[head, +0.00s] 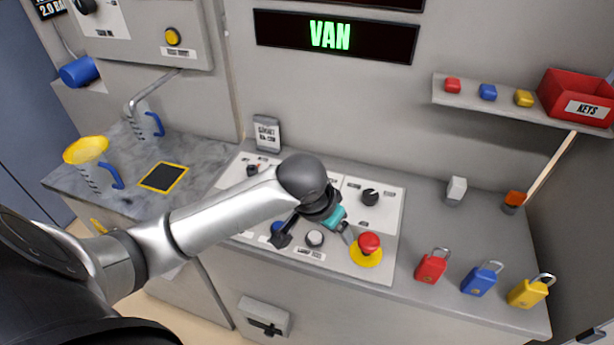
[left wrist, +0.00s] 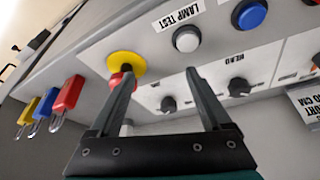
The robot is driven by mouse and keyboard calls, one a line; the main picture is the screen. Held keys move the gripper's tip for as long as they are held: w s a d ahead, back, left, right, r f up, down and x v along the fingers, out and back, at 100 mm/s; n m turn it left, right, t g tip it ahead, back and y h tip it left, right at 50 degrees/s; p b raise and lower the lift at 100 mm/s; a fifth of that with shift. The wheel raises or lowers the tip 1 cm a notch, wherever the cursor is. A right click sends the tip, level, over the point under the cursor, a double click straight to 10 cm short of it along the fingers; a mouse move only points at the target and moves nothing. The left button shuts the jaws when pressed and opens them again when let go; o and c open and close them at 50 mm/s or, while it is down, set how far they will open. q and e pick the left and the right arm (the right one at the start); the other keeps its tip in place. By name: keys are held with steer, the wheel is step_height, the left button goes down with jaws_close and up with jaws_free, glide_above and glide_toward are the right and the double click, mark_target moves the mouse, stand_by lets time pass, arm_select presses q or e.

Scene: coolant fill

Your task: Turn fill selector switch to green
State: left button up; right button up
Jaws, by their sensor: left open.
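A sloped control panel (head: 378,220) carries several black rotary knobs; I cannot read which is the fill selector, and no green mark shows. One knob (head: 370,197) is at the panel's right and another (head: 252,170) at its left. The left wrist view shows black knobs (left wrist: 168,104) and (left wrist: 239,87) beyond the fingers. A further knob (head: 86,5) is on the upper left cabinet. My left gripper (head: 315,234) is open and empty over the panel, between the blue and red buttons. Its parted fingers (left wrist: 160,72) show in the left wrist view. My left arm hides the panel's middle.
A red mushroom button (head: 369,243) on a yellow base is close to the gripper. A white lamp test button (head: 315,238) and a blue button (head: 277,228) are below it. Red (head: 431,267), blue and yellow padlocks stand at right. A display (head: 335,37) reads VAN.

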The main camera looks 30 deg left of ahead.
arm_select(q)
steer(key=w+a+r+n+y, duration=0.2)
steer(key=w+a+r+n, duration=0.4)
steer(key=a+r, duration=0.5)
steer(key=shift+m, duration=0.8)
steer(key=x, duration=0.5)
steer(key=b+x, duration=0.1)
steer(key=x, duration=0.5)
steer(key=a+b+x, duration=0.1)
steer(key=x, duration=0.4)
steer(key=shift+w, duration=0.2)
jaws_close()
